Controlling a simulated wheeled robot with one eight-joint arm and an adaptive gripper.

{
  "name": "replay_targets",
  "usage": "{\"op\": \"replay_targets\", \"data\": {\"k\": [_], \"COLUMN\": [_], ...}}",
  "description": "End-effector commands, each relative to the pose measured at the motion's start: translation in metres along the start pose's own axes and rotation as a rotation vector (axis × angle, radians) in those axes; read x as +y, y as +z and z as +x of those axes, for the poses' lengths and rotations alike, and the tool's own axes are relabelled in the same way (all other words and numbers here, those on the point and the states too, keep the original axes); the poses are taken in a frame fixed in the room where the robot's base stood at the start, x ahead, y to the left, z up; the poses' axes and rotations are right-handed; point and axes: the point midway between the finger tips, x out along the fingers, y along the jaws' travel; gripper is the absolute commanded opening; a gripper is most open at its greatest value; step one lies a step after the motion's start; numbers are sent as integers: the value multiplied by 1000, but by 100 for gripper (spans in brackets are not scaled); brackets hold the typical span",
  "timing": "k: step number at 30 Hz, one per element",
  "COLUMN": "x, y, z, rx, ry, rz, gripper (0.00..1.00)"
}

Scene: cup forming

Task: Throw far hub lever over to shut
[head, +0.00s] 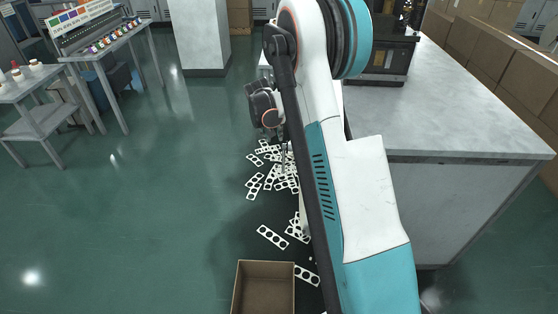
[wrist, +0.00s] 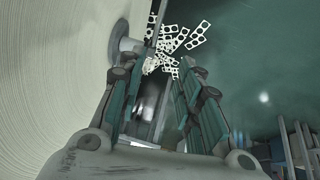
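My gripper (wrist: 165,72) shows in the wrist view with its two dark green-grey fingers apart and a gap between them. A pale grey metal bar (wrist: 150,98) shows in that gap; I cannot tell whether it is the lever or whether a finger touches it. A large cream ridged curved surface, like a roll (wrist: 50,70), fills the left of the wrist view. A grey round part, perhaps a hub (wrist: 124,46), stands out from it beside the left finger. In the head view my arm hides the roll and hub, and my fingers cannot be made out.
White punched strips (head: 277,170) litter the green floor. An open cardboard box (head: 265,288) stands at the bottom. A grey-topped counter (head: 440,110) is at the right, with brown cartons (head: 490,50) behind. Tables (head: 95,40) stand at the left; the left floor is clear.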

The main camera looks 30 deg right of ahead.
Motion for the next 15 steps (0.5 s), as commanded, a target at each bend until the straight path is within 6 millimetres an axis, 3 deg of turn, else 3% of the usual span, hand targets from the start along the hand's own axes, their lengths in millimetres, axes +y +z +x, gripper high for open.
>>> {"op": "replay_targets", "data": {"k": [1, 6, 9, 15], "x": [4, 14, 18, 20], "y": [-1, 8, 13, 17], "z": [23, 78, 96, 114], "rx": [-8, -29, -37, -42], "ry": [15, 49, 62, 69], "rz": [17, 56, 68, 77], "gripper": [32, 32, 32, 32]}}
